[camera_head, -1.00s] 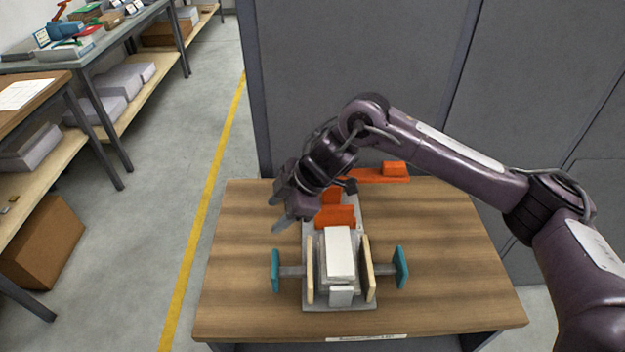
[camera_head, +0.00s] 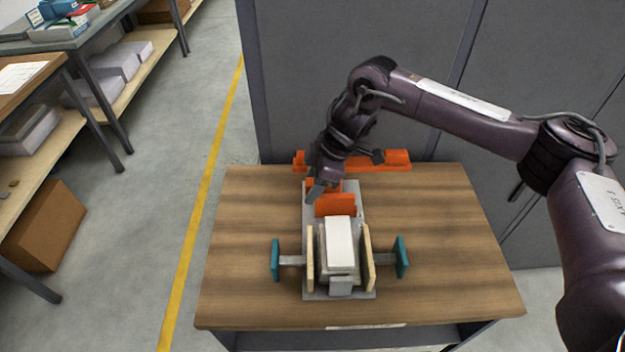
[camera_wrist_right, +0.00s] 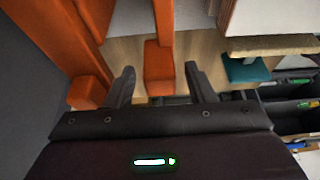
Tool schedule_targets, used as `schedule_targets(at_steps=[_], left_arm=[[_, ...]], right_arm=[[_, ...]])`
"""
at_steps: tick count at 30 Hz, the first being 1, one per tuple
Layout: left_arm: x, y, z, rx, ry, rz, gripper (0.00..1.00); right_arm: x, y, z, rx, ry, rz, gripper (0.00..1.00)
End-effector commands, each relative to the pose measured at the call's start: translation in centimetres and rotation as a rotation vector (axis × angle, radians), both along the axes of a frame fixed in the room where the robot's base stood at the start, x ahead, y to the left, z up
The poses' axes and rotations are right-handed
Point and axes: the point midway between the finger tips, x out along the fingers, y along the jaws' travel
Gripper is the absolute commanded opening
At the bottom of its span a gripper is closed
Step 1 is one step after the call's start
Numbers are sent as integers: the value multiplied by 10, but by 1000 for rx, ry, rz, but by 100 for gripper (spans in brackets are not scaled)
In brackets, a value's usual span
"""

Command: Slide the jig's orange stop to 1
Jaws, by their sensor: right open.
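The jig (camera_head: 310,288) is a grey base on the wooden table, with a white block (camera_head: 339,240) between two light wooden plates. Its orange stop (camera_head: 336,205) stands upright behind the white block. My right gripper (camera_head: 320,188) is over the back end of the jig, behind the stop's plate, and partly hides it. In the right wrist view my right gripper (camera_wrist_right: 160,84) is open, and an orange block (camera_wrist_right: 159,62) shows between its fingers with a gap on each side. I cannot read any scale marks. My left gripper is out of view.
An orange bar (camera_head: 385,162) with raised end blocks lies along the table's back edge, close behind my right gripper. Teal end plates (camera_head: 402,257) stick out at the jig's sides. The table (camera_head: 450,270) is bare to both sides. Grey cabinets (camera_head: 420,60) stand behind.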

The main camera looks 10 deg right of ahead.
Motion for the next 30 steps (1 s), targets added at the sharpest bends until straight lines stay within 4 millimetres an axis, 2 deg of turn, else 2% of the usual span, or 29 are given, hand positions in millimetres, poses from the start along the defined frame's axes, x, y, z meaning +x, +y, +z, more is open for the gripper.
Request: schedule_targets(at_steps=[8, 19, 26, 30], left_arm=[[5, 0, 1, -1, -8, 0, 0], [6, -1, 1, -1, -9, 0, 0], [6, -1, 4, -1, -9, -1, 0], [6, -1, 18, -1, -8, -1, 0]], right_arm=[[0, 1, -2, 0, -1, 1, 49], [0, 1, -2, 0, -1, 1, 1], [-3, 2, -1, 0, 0, 2, 0], [-25, 6, 1, 1, 5, 4, 0]])
